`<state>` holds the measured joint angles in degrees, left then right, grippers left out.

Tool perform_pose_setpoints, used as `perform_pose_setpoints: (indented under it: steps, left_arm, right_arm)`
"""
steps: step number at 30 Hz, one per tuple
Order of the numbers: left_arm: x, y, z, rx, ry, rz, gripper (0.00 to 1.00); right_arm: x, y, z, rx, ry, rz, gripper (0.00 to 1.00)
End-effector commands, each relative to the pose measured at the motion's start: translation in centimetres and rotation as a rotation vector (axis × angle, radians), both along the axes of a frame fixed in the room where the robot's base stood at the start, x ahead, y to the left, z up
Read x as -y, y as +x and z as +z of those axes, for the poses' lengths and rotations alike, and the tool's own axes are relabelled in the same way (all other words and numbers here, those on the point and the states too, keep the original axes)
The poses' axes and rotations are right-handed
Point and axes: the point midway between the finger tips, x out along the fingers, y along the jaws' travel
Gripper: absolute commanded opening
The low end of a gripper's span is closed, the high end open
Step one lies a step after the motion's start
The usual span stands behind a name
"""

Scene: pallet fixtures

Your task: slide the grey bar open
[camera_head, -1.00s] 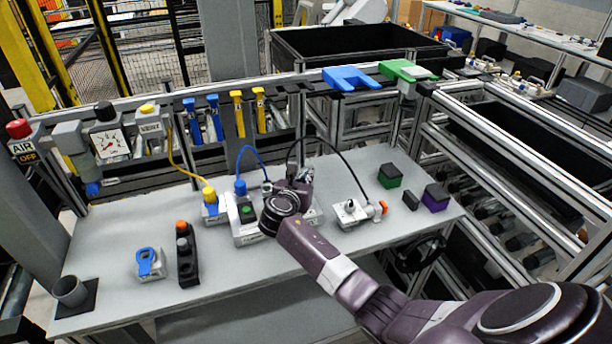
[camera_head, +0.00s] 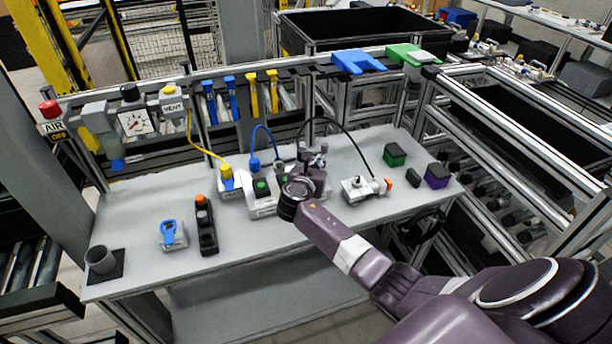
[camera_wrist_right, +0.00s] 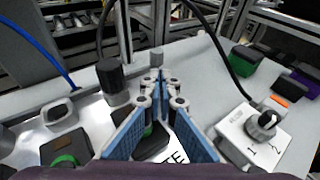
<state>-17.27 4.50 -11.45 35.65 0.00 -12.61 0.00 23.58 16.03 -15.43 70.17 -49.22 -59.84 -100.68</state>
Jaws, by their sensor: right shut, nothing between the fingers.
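My right gripper (camera_head: 314,158) is over the middle of the grey table, at the fixture with a green button (camera_head: 261,187). Its wrist hides part of that fixture. In the right wrist view its blue-padded fingers (camera_wrist_right: 158,84) are shut with nothing held, above a white label ending in "TE". A dark upright cylinder (camera_wrist_right: 113,80) stands just left of the fingers on a pale metal plate. I cannot pick out the grey bar with certainty; it may be hidden by the gripper. My left gripper is not in view.
A white box with a knob (camera_head: 362,190) stands right of the gripper; it also shows in the wrist view (camera_wrist_right: 258,135). A blue cable (camera_head: 263,130) and a black cable (camera_head: 345,130) arch behind. Green (camera_head: 395,155) and purple (camera_head: 437,175) blocks sit at right.

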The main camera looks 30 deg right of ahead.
Motion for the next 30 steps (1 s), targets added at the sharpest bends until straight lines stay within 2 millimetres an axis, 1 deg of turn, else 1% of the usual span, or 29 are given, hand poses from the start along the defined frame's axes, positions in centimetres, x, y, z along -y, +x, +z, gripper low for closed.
perform_pose_setpoints:
  steps: [1, 3, 5, 7, 10, 13, 16, 19, 25, 30]
  left_arm:
    - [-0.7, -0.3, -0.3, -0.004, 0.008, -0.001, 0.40]
    - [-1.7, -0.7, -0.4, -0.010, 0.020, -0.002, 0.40]
    - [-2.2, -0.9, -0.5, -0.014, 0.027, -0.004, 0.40]
    - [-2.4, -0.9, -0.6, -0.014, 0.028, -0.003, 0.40]
    - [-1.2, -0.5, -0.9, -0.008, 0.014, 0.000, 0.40]
    - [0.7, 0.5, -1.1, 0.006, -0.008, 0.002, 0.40]
    - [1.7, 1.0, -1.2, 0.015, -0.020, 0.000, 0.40]
    - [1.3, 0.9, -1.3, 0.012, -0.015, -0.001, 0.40]
    - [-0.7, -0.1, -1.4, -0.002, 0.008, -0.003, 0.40]
    - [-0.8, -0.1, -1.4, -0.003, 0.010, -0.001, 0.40]
  right_arm:
    - [-0.8, -0.3, 0.1, 0.004, 0.002, 0.006, 0.00]
    - [-1.5, -0.9, 0.3, 0.004, 0.003, 0.005, 0.00]
    - [-2.1, -1.5, 0.5, 0.004, 0.003, 0.005, 0.00]
    - [-2.9, -2.1, 0.9, 0.004, 0.002, 0.005, 0.00]
    - [-4.1, -3.2, 1.3, 0.004, 0.003, 0.005, 0.00]
    - [-5.3, -4.2, 1.8, 0.004, 0.003, 0.006, 0.00]
    - [-6.2, -4.9, 2.2, 0.004, 0.003, 0.005, 0.00]
    - [-6.8, -5.5, 2.5, 0.003, 0.004, 0.004, 0.00]
    - [-7.1, -5.8, 2.7, 0.001, 0.001, 0.003, 0.00]
    - [-7.1, -5.8, 2.8, 0.001, 0.001, 0.003, 0.00]
